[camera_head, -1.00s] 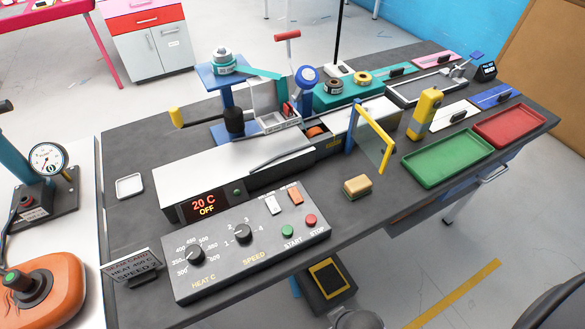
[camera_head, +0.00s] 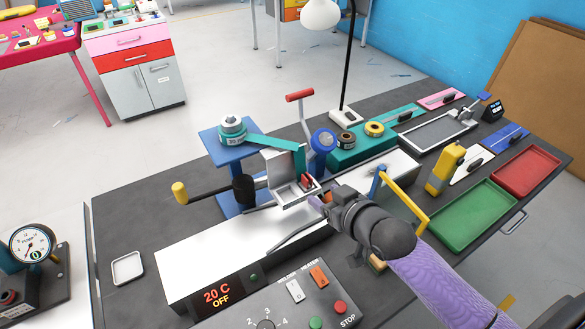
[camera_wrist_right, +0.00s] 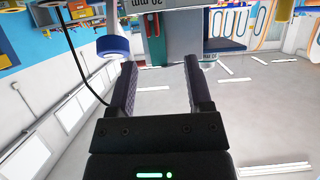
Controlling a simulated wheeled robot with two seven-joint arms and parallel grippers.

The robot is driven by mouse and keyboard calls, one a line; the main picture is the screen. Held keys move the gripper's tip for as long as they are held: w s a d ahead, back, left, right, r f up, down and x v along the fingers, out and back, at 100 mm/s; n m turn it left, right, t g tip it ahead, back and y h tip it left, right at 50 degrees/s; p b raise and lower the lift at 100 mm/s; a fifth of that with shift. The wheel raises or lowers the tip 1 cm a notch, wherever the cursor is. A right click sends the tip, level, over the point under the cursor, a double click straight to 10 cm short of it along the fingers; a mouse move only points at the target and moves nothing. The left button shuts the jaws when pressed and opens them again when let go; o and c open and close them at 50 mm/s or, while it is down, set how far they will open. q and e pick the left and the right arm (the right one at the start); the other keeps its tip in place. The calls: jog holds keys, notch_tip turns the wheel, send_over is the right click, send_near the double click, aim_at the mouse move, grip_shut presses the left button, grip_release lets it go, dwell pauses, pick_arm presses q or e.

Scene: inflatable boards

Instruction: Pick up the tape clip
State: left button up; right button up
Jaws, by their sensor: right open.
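I cannot tell for certain which part is the tape clip. A small red piece (camera_head: 307,181) sits at the right side of a grey metal holder (camera_head: 285,165) on the tape stand, and may be it. My right gripper (camera_head: 317,201) is just right of and below that holder, with its fingertips close to it. In the right wrist view the two dark fingers (camera_wrist_right: 160,68) are apart with nothing between them. My left gripper is not in view.
A teal tape roll (camera_head: 231,128) on a blue stand feeds a strip to the holder. A red-handled lever (camera_head: 299,96) and a blue wheel (camera_head: 323,140) rise close by. A yellow-and-blue frame (camera_head: 405,202) stands right of my arm. A green tray (camera_head: 472,216) lies farther right.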

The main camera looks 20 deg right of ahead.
aim_at(309, 179)
jog(key=b+x, duration=0.1)
jog(key=x, duration=0.2)
jog(key=b+x, duration=0.1)
jog(key=x, duration=0.2)
jog(key=d+b+x, duration=0.1)
jog(key=x, duration=0.2)
jog(key=shift+w+r+b, duration=0.2)
jog(key=shift+w+b, duration=0.1)
jog(key=shift+w, duration=0.2)
jog(key=shift+s+r, duration=0.1)
jog(key=shift+c, duration=0.5)
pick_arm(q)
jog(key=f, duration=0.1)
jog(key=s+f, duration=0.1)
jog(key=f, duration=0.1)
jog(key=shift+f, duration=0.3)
pick_arm(e)
grip_shut()
